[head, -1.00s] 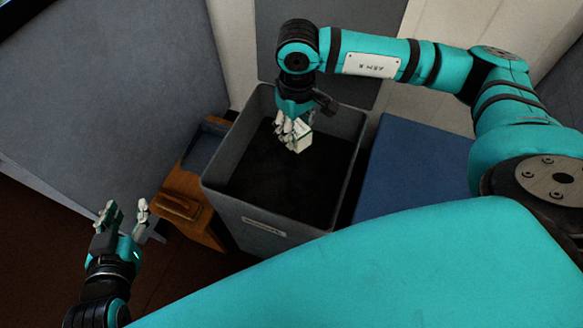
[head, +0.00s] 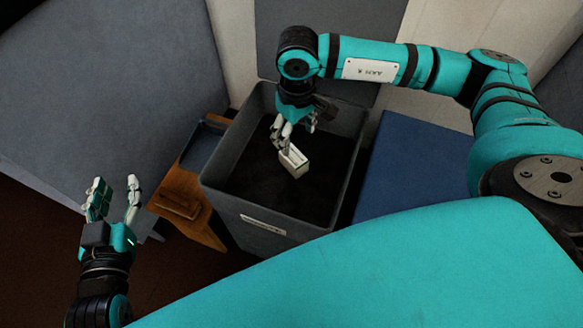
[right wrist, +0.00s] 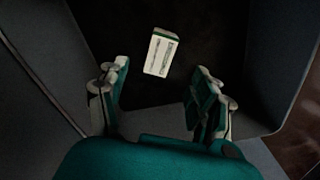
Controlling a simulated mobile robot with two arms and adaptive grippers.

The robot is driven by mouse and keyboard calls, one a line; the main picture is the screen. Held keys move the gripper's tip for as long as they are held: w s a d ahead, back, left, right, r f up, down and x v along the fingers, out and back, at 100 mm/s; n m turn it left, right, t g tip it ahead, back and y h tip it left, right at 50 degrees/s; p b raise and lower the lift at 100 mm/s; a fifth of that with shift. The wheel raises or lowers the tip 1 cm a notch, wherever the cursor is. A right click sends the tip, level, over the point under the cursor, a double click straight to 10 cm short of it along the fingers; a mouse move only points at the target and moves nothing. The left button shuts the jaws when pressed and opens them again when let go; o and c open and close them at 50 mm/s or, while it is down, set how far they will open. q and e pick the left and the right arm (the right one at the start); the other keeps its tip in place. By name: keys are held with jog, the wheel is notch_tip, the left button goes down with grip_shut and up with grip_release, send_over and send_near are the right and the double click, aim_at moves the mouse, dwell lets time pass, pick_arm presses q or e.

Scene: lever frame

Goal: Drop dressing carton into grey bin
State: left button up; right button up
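The dressing carton (head: 293,162), a small white box with a green edge, is inside the outline of the grey bin (head: 232,214), just below my right gripper (head: 290,135). In the right wrist view the carton (right wrist: 162,53) is beyond the spread fingers of my right gripper (right wrist: 160,84), apart from both. I cannot tell whether it is falling or resting. The bin's dark inside otherwise looks empty. My left gripper (head: 115,190) is open and empty, left of the bin and away from it.
A wooden stand (head: 181,201) is left of the bin, with a grey tray-like top at its back. A blue surface (head: 408,168) is right of the bin. Large grey panels (head: 110,85) fill the left, and a pale wall is behind.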

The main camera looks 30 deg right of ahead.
notch_tip(320, 180, up, 12)
dwell(0.7)
